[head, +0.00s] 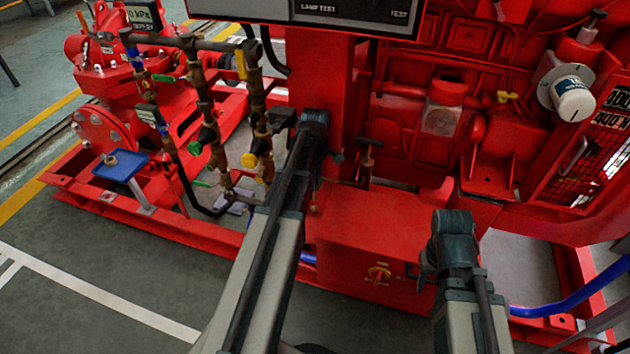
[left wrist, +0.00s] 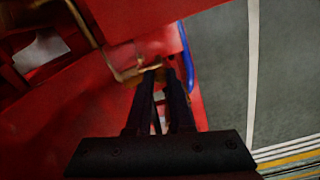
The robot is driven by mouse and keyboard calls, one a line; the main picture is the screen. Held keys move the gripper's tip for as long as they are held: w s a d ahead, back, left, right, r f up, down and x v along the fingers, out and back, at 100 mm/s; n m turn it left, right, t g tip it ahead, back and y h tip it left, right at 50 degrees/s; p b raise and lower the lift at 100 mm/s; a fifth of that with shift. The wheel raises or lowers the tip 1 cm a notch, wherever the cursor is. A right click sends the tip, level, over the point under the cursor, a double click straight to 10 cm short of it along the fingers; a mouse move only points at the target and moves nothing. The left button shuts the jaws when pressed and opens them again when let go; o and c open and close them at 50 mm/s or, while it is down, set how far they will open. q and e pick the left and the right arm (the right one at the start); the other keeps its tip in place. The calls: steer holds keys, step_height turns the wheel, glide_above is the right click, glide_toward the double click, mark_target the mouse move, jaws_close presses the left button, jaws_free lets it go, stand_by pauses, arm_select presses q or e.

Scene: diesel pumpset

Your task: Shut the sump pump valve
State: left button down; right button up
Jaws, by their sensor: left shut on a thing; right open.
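In the left wrist view, my left gripper (left wrist: 162,82) reaches down between red metal parts. Its dark fingers are close together on a small brass-coloured valve part (left wrist: 150,69) with a thin pipe beside it. The fingertips cover much of this part, so its handle position cannot be told. In the head view, my left forearm and wrist hide the fingers and this part.
Brass pipework with a green handle (head: 195,148) and a yellow handle (head: 249,160) stands left of my left arm. A blue hose (left wrist: 187,55) runs near the left fingers. Grey floor (head: 90,270) is clear at left.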

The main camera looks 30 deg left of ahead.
stand_by(0.3)
arm_select(q)
steer(key=shift+w+a+m, duration=0.1)
steer(key=shift+a+m, duration=0.4)
steer(key=shift+m, duration=0.75)
steer(key=shift+w+a+m, duration=0.1)
steer(key=shift+a+m, duration=0.4)
steer(key=shift+m, duration=0.7)
steer(key=shift+w+a+m, duration=0.1)
steer(key=shift+a+m, duration=0.4)
steer(key=shift+m, duration=0.75)
steer(key=c, duration=0.8)
jaws_free()
steer(key=shift+r, duration=0.15)
